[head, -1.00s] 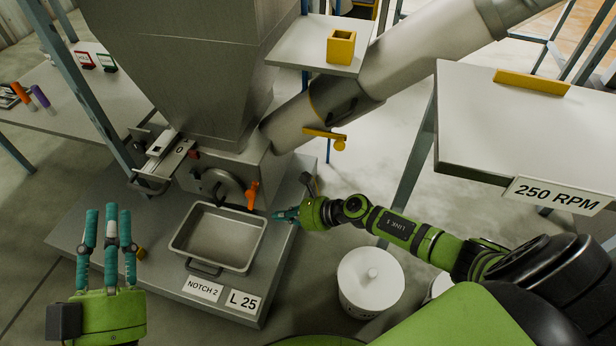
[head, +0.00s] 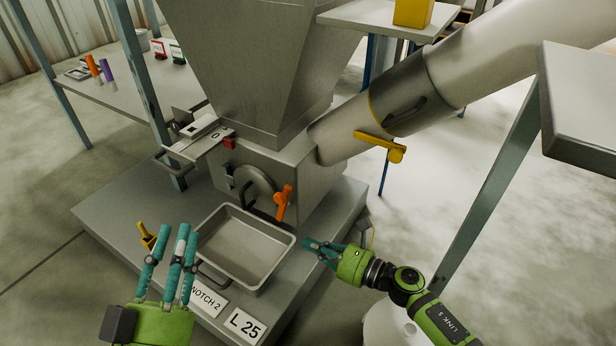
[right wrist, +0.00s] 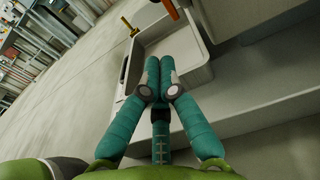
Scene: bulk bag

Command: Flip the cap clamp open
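A round dark cap (head: 256,188) with a curved handle is on the front of the grey box under the hopper. An upright orange lever (head: 283,203), apparently its clamp, stands at its right edge. Part of an orange piece, likely this lever, shows at the top of the right wrist view (right wrist: 171,8). My right gripper (head: 308,246) is low by the tray's right corner, below and apart from the orange lever. Its fingers converge with nothing visible between them in the right wrist view (right wrist: 161,68). My left gripper (head: 173,240) is open and empty, left of the tray.
A metal tray (head: 206,228) sits on the platform (head: 105,215) below the cap. A yellow lever (head: 381,147) is on the sloping pipe (head: 345,130). A small yellow handle (head: 146,236) stands behind my left fingers. A grey table (head: 580,110) is at the right.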

